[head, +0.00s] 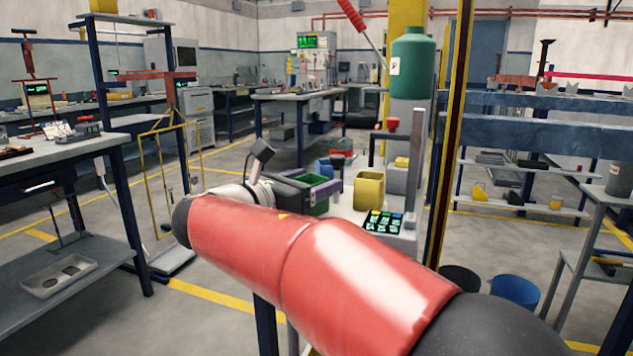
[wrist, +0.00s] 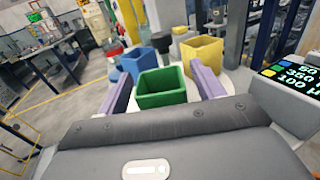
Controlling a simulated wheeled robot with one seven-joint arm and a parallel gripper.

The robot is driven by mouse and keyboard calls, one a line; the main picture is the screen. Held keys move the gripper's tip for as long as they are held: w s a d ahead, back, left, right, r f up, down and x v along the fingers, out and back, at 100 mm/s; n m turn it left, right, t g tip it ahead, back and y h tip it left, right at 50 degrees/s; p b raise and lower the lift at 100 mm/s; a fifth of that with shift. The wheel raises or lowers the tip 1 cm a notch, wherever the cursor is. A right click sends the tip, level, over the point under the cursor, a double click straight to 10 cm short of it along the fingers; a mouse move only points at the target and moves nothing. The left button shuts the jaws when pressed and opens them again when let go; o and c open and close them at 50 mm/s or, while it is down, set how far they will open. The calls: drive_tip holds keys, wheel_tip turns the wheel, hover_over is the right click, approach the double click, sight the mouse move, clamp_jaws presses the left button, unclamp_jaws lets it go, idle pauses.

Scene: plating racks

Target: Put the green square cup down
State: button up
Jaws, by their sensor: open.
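The green square cup (wrist: 161,88) stands upright between the two purple fingers of my gripper (wrist: 160,84) in the wrist view. The fingers are apart, with a visible gap on each side of the cup. The cup appears to rest on a pale surface (wrist: 233,84), though its base is partly hidden by my gripper. In the head view the green cup (head: 316,192) shows beyond my red arm, beside a purple finger.
A yellow square cup (wrist: 202,58) stands behind right and a blue one (wrist: 139,63) behind left. A panel with a lit display (wrist: 292,72) is close on the right.

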drive_tip(key=v, duration=1)
drive_tip(key=shift+s+a, duration=0.2)
